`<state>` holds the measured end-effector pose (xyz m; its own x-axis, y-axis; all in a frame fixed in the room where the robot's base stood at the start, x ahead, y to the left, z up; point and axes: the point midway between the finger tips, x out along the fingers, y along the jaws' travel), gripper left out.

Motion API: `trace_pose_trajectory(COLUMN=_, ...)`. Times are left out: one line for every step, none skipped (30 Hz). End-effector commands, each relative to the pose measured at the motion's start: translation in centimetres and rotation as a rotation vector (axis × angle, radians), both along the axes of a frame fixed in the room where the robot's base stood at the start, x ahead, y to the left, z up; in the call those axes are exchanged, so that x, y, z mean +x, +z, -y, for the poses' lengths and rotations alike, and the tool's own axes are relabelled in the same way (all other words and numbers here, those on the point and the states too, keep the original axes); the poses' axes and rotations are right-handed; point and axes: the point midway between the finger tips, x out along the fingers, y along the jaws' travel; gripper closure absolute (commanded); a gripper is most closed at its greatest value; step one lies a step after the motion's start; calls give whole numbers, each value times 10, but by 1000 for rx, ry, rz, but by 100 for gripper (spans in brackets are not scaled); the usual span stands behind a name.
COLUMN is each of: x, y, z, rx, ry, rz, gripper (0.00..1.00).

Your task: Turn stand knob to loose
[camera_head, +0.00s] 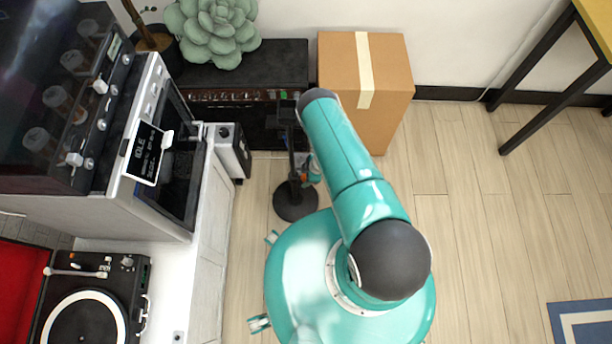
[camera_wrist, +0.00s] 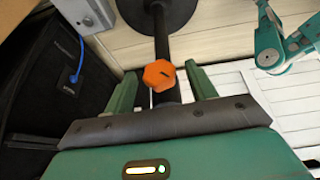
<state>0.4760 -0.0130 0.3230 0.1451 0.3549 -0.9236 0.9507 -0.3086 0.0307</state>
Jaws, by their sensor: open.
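The stand knob (camera_wrist: 159,75) is an orange hexagonal knob with a dark mark on its face. It sits on the side of the dark stand pole (camera_wrist: 162,38) in the wrist view. My gripper (camera_wrist: 161,83) is open, with one green finger on each side of the knob and visible space between. I cannot tell how deep the fingers reach. In the head view the stand shows its round black base (camera_head: 295,203) on the floor.
A cardboard box (camera_head: 378,75) and a black cabinet (camera_head: 290,62) with a succulent (camera_head: 213,30) stand behind the stand. A white counter (camera_head: 180,270) with a turntable (camera_head: 88,312) is at left.

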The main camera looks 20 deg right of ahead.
Motion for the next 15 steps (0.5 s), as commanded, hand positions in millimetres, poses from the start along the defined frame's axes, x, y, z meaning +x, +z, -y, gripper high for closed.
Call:
trace_pose_trajectory(x=0, y=0, z=0, rx=0, ry=0, rz=0, gripper=44)
trace_pose_trajectory(x=0, y=0, z=0, rx=0, ry=0, rz=0, gripper=44)
trace_pose_trajectory(x=0, y=0, z=0, rx=0, ry=0, rz=0, gripper=44)
trace_pose_trajectory(x=0, y=0, z=0, rx=0, ry=0, rz=0, gripper=44)
trace_pose_trajectory(x=0, y=0, z=0, rx=0, ry=0, rz=0, gripper=48)
trace_pose_trajectory(x=0, y=0, z=0, rx=0, ry=0, rz=0, gripper=56)
trace_pose_trajectory(x=0, y=0, z=0, rx=0, ry=0, rz=0, gripper=62)
trace_pose_trajectory(x=0, y=0, z=0, rx=0, ry=0, rz=0, gripper=68)
trace_pose_trajectory(x=0, y=0, z=0, rx=0, ry=0, rz=0, gripper=75)
trace_pose_trajectory(x=0, y=0, z=0, rx=0, ry=0, rz=0, gripper=81)
trace_pose_trajectory(x=0, y=0, z=0, rx=0, ry=0, rz=0, gripper=87)
trace_pose_trajectory(x=0, y=0, z=0, rx=0, ry=0, rz=0, gripper=89)
trace_pose_trajectory(x=0, y=0, z=0, rx=0, ry=0, rz=0, gripper=89)
trace_pose_trajectory(x=0, y=0, z=0, rx=0, ry=0, rz=0, gripper=89)
trace_pose_trajectory(x=0, y=0, z=0, rx=0, ry=0, rz=1, gripper=89)
